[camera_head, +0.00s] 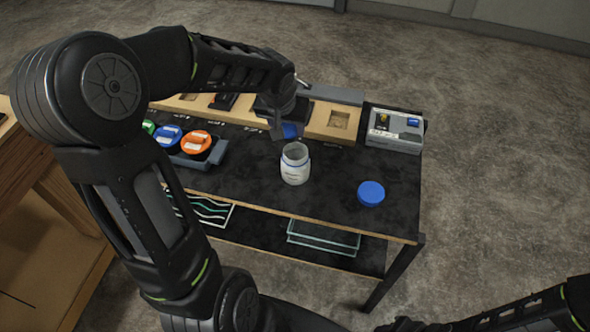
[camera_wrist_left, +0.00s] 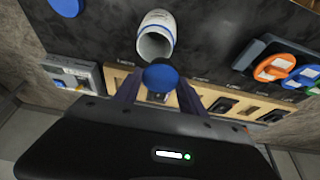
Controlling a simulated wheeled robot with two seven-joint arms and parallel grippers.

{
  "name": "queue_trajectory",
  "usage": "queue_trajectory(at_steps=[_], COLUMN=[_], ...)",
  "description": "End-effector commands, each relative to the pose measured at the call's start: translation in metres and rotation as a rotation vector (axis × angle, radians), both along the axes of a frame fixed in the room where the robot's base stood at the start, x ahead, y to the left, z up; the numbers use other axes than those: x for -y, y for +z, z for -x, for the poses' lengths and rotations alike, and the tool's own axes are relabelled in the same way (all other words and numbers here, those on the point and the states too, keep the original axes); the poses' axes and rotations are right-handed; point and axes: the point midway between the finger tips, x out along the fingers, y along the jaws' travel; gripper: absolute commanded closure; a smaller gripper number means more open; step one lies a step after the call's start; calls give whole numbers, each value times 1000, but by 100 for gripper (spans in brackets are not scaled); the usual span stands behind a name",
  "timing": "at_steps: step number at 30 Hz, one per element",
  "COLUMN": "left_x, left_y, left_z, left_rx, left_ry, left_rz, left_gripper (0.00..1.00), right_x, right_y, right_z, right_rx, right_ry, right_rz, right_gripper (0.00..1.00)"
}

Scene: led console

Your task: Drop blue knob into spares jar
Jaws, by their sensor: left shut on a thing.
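The blue knob (camera_head: 291,130) is held by my left gripper (camera_head: 283,128), which is shut on it above the table, a little behind the jar in the head view. In the left wrist view the knob (camera_wrist_left: 161,77) shows as a round blue disc between the two fingers. The spares jar (camera_head: 295,165) is white, upright and open at the top; it also shows in the left wrist view (camera_wrist_left: 156,38). A blue lid (camera_head: 371,193) lies on the table to the right of the jar. My right gripper is not clearly in view.
A wooden strip with square pockets (camera_head: 340,121) runs along the back of the black table (camera_head: 330,205). A grey box (camera_head: 394,130) with a blue part stands at the right. Orange and blue round pieces (camera_head: 196,142) sit in a dark holder at the left.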

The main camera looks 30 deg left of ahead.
Motion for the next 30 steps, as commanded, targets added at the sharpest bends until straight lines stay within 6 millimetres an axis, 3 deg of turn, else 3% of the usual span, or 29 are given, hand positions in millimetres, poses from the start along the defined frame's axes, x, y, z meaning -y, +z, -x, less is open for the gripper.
queue_trajectory(at_steps=[11,12,21,30], left_x=[0,0,0,0], left_y=[-5,-5,-5,-3], left_z=[0,0,0,1], left_rx=[1,1,1,2], left_ry=[0,0,0,0], left_rz=[0,0,0,-1], left_gripper=[94,50,27,27], right_x=[-1,-1,-1,-1], right_y=[-3,-3,-3,-3], right_z=[0,0,0,0], right_rx=[3,2,2,2], right_ry=[0,1,1,1], right_rz=[-2,-2,-2,-2], right_gripper=[64,64,64,64])
